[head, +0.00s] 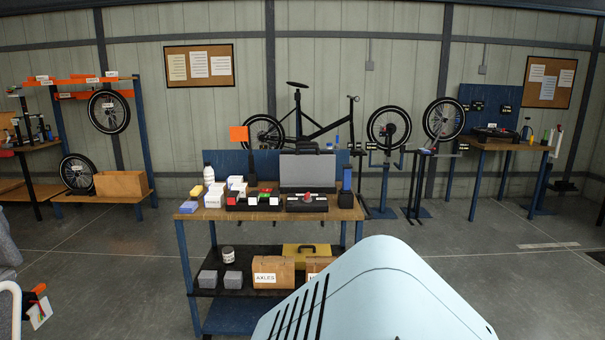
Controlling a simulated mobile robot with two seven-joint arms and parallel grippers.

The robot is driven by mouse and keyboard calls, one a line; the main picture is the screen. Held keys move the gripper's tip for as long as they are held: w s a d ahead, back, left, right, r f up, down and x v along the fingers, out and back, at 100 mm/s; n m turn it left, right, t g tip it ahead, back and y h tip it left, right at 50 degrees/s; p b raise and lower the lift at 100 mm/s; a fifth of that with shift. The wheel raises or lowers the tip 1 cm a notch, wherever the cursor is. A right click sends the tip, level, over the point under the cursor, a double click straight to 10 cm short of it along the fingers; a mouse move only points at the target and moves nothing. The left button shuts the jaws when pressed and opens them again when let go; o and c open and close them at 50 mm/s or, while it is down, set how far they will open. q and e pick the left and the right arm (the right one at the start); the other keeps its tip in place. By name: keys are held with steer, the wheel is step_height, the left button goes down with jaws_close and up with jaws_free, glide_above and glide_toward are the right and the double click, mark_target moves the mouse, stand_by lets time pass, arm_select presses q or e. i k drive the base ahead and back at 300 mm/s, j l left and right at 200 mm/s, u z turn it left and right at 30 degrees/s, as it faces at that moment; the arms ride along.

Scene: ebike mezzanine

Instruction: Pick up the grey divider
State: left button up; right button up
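I cannot single out the grey divider with certainty. A flat grey panel (308,172) stands upright at the back of the wooden workbench (262,213), framed in black with a handle on top, like an open case lid. A black open case or tray (307,204) with a red item lies in front of it. Two small grey blocks (232,280) sit on the bench's lower shelf. Neither of my grippers shows in the head view.
White boxes, a white bottle (208,175), a yellow block and a black tray with coloured items crowd the bench top. Cardboard boxes (273,271) and a yellow case stand below. Bike stands (385,185) are behind to the right. The floor (110,270) left of the bench is open.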

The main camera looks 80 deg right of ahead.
mark_target(296, 170)
steer(key=z, duration=2.65)
steer(key=u, duration=0.25)
steer(key=i+l+u, duration=0.1)
steer(key=i+u, duration=0.35)
steer(key=i+l+u, duration=0.25)
steer(key=u, duration=0.15)
steer(key=i+l+u, duration=0.2)
steer(key=i+l, duration=1.35)
steer(key=l, duration=0.15)
